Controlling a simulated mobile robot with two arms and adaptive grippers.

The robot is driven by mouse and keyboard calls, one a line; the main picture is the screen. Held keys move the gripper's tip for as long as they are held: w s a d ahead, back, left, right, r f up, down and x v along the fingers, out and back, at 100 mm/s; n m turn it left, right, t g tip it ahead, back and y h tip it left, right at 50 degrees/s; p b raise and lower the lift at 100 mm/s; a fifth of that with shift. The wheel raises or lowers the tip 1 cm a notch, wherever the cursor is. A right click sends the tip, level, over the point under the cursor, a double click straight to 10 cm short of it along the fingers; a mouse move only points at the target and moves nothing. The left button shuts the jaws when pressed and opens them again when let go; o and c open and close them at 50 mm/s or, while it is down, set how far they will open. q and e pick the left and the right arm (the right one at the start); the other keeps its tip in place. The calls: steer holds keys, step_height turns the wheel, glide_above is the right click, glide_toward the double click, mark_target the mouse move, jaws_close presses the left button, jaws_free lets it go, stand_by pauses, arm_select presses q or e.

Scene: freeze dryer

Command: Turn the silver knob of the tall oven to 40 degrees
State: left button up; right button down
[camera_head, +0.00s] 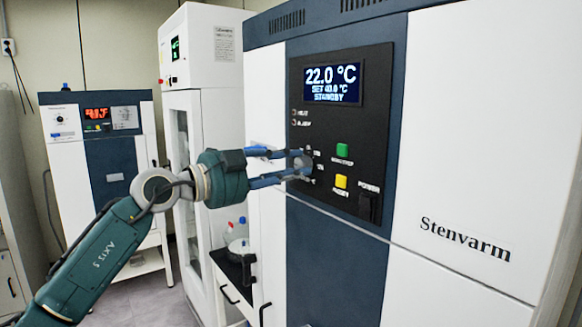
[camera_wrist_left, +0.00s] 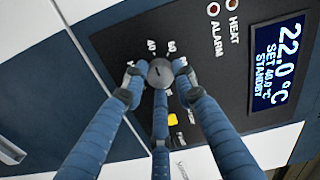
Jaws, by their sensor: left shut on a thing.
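The tall oven (camera_head: 480,150) has a black control panel (camera_head: 375,110) with a display (camera_head: 333,85) reading 22.0 °C, SET 40.0 °C, STANDBY. The round silver knob (camera_head: 301,164) is on the panel's lower left. In the left wrist view the knob (camera_wrist_left: 160,72) shows a dark pointer mark, with 40 and 60 printed near it. My left gripper (camera_head: 298,163) is shut on the knob, its blue fingers around the knob's rim. In the left wrist view its fingertips (camera_wrist_left: 160,80) sit on both sides of the knob. My right gripper is not in view.
A green button (camera_head: 343,150), a yellow button (camera_head: 341,181) and a black power switch (camera_head: 369,206) lie right of the knob. A white cabinet (camera_head: 215,120) and a smaller oven (camera_head: 70,150) stand left. A low bench (camera_head: 235,268) with bottles is below my arm.

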arm_select(q)
steer(key=shift+f, duration=0.1)
steer(key=o, duration=1.2)
steer(key=shift+c, duration=0.2)
steer(key=v, duration=1.2)
